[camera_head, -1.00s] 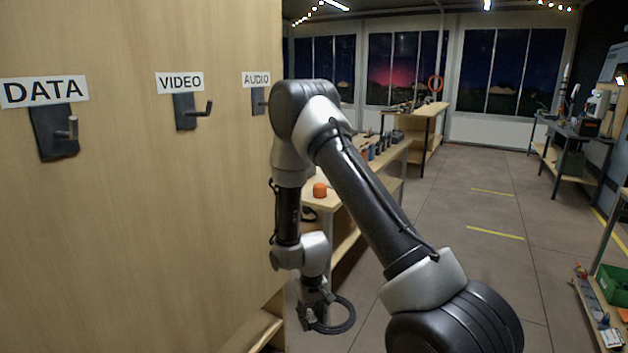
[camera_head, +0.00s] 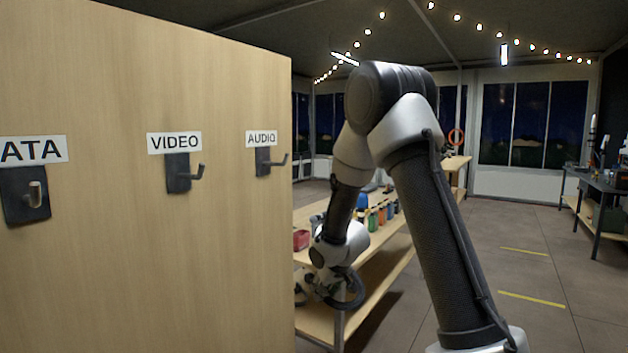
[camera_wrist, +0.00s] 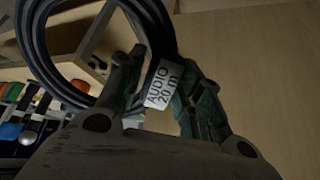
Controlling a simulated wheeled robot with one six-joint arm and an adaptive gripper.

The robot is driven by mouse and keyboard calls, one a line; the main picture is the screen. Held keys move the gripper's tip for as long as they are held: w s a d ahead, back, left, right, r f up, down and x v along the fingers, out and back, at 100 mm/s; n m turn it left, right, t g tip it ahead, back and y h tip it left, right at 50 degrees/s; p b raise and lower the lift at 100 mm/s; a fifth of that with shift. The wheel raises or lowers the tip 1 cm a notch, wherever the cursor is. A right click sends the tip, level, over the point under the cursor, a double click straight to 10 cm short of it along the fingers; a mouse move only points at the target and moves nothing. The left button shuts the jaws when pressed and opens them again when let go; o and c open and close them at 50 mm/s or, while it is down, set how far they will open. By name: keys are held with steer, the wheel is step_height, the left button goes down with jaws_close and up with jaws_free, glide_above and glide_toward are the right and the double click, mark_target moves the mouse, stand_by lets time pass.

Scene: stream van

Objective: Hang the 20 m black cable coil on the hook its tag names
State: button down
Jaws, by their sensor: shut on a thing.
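The black cable coil (camera_wrist: 38,50) is held in my gripper (camera_wrist: 160,85) in the wrist view. Its white tag (camera_wrist: 163,84) reads AUDIO 20 m and sits between the fingers. In the head view, the coil (camera_head: 350,290) hangs at the end of my arm, low beside the panel's right edge, and my gripper (camera_head: 318,288) is partly hidden there. The AUDIO hook (camera_head: 270,162) is on the wooden panel under its label, near the panel's right edge. It looks bare. The VIDEO hook (camera_head: 184,173) and the DATA hook (camera_head: 27,195) also look bare. The coil is apart from all hooks.
The wooden panel (camera_head: 150,270) fills the left side. A workbench (camera_head: 375,270) with several bottles and a red item (camera_head: 301,240) stands behind my arm. Open floor (camera_head: 540,245) lies to the right, with dark benches (camera_head: 600,190) at the far right.

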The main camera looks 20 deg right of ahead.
steer(key=r+t, duration=0.1)
steer(key=r, duration=0.2)
steer(key=r+t, duration=0.1)
steer(key=r, duration=0.2)
steer(key=w+r+y, duration=0.1)
steer(key=r, duration=0.2)
steer(key=shift+n+t, duration=0.4)
steer(key=s+a+r+n+t+y, duration=0.2)
steer(key=s+r+y, duration=0.15)
steer(key=r, duration=0.55)
steer(key=s+a+r+n+t+y, duration=0.1)
steer(key=s+a+r+y, duration=0.2)
steer(key=r, duration=0.6)
steer(key=s+a+r+n+t+y, duration=0.2)
steer(key=s+r, duration=0.2)
steer(key=r, duration=0.5)
steer(key=f+x, duration=0.2)
steer(key=x, duration=1.3)
steer(key=shift+w+a, duration=0.15)
steer(key=shift+a, duration=0.1)
steer(key=c, duration=0.9)
jaws_free()
steer(key=shift+f, duration=0.1)
